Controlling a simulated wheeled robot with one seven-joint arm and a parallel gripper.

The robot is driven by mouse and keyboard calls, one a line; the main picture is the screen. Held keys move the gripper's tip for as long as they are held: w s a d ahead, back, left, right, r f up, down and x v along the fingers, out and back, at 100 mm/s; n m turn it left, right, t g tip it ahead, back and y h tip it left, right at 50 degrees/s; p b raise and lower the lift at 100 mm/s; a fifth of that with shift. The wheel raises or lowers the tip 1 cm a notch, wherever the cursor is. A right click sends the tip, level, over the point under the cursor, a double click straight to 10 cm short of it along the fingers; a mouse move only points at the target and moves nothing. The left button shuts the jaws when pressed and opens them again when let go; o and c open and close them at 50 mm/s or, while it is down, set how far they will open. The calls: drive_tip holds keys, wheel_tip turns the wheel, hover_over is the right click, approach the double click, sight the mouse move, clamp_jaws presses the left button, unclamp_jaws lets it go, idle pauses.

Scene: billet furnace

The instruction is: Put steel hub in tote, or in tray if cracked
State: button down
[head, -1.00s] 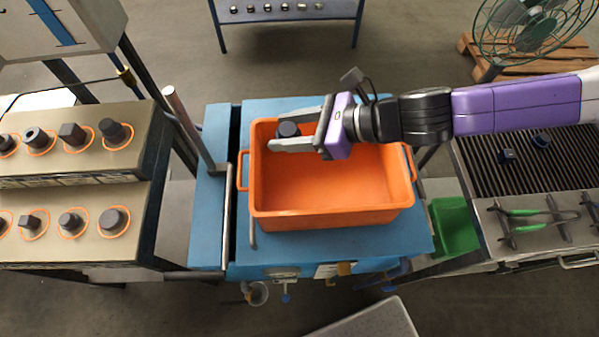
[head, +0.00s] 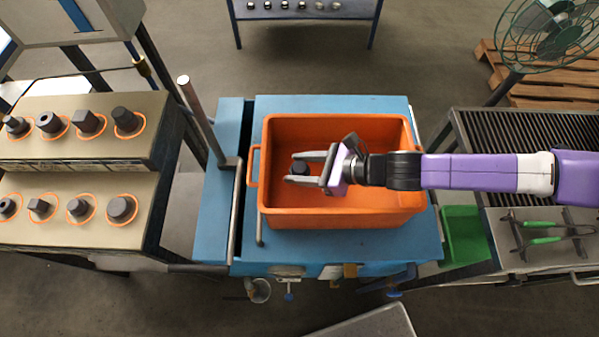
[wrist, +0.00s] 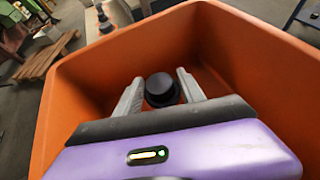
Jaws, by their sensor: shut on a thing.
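The dark round steel hub (head: 300,168) is between the two grey fingers of my gripper (head: 298,169), inside the orange tote (head: 340,222). In the wrist view, the hub (wrist: 161,90) sits between the fingertips (wrist: 158,88), with the tote's walls (wrist: 245,60) around it. My gripper is shut on the hub, below the tote's rim. Whether the hub touches the tote floor cannot be told. I see no crack on the part that shows; its underside and far side are hidden.
The tote stands on a blue bench (head: 330,104). A green container (head: 462,232) is right of it, beside a grate table with green-handled tongs (head: 545,240). Racks (head: 75,155) at left hold several dark parts in orange rings. A metal post (head: 200,120) rises left of the tote.

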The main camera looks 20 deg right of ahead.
drive_tip(key=shift+f, duration=1.7)
drive_tip(key=shift+f, duration=0.2)
drive_tip(key=c, duration=0.7)
unclamp_jaws()
drive_tip(key=shift+r, duration=0.1)
drive_tip(key=shift+d+r, duration=0.1)
drive_tip(key=b+v, duration=0.1)
drive_tip(key=v, duration=0.6)
drive_tip(key=shift+s+d, duration=0.15)
drive_tip(key=shift+s, duration=0.05)
